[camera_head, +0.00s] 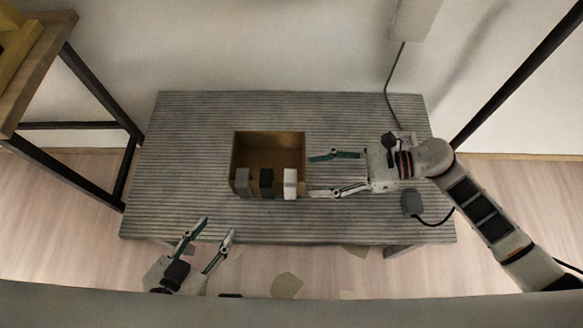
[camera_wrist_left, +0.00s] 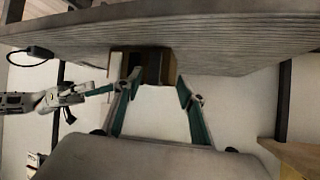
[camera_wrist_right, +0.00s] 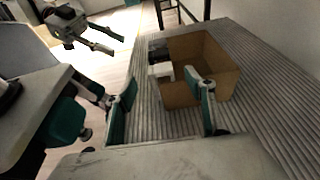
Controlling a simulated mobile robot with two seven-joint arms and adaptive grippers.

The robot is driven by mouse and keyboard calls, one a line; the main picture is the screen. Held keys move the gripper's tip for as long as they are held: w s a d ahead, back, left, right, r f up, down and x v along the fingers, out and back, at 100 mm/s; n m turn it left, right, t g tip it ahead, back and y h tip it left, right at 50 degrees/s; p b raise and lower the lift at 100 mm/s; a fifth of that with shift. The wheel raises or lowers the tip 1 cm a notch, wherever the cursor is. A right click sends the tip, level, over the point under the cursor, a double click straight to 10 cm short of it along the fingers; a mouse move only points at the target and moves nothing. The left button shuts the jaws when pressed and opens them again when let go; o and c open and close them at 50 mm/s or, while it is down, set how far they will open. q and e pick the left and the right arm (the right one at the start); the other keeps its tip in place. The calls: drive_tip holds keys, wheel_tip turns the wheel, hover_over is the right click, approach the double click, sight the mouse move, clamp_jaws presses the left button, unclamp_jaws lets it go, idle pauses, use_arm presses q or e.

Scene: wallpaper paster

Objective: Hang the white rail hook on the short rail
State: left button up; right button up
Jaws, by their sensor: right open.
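The white rail hook (camera_head: 290,183) is at the right end of a row of blocky hooks along the near wall of an open cardboard box (camera_head: 270,136). A black one (camera_head: 266,183) and a grey one (camera_head: 242,182) are beside it. My right gripper (camera_head: 311,175) is open and empty, just right of the white hook, fingers pointing left. In the right wrist view the white hook (camera_wrist_right: 160,70) shows between the open fingertips, beyond them. My left gripper (camera_head: 218,229) is open and empty in front of the table's near edge. I cannot make out the short rail in any view.
The ribbed grey table (camera_head: 190,130) is clear left of the box and behind it. A dark grey block (camera_head: 411,203) with a black cable lies near its right edge. A black-legged wooden stand (camera_head: 40,60) is at the left.

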sight(294, 178)
drive_tip(key=x, duration=0.7)
drive_tip(key=shift+a+f, duration=0.2)
drive_tip(key=shift+f, duration=0.05)
drive_tip(key=c, duration=1)
